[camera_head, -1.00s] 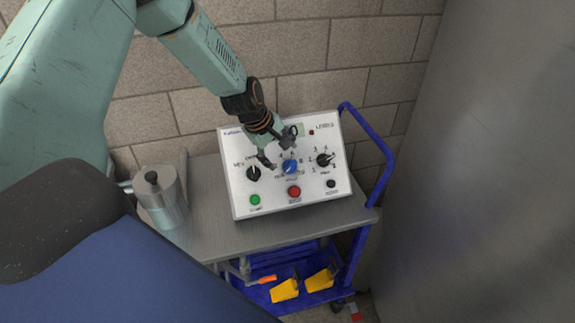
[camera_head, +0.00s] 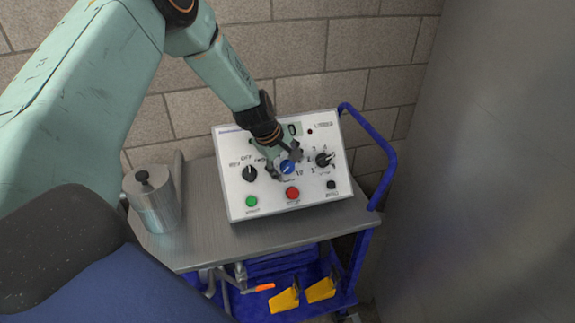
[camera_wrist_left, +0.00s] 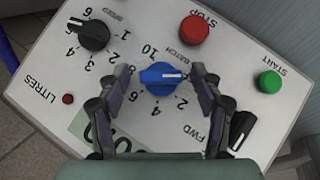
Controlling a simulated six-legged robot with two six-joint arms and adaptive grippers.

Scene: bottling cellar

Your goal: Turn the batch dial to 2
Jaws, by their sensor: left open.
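The blue batch dial (camera_head: 288,168) sits mid-panel on the white control box (camera_head: 236,206). In the left wrist view the dial (camera_wrist_left: 160,78) has a white mark pointing right in the picture. The scale numeral 2 (camera_wrist_left: 181,102) shows just below right of it, and 4 and 10 are also readable. My left gripper (camera_head: 285,160) is open at the dial. In the wrist view its two fingers (camera_wrist_left: 162,82) stand on either side of the dial, apparently with small gaps. What lies behind the right-hand finger is hidden. My right gripper is not in view.
Close by are the black mode knob (camera_head: 250,173), black speed knob (camera_head: 324,160), red stop button (camera_head: 292,193) and green start button (camera_head: 252,201). A metal canister (camera_head: 155,205) stands left on the cart (camera_head: 207,246). A blue handle (camera_head: 388,160) rises at right.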

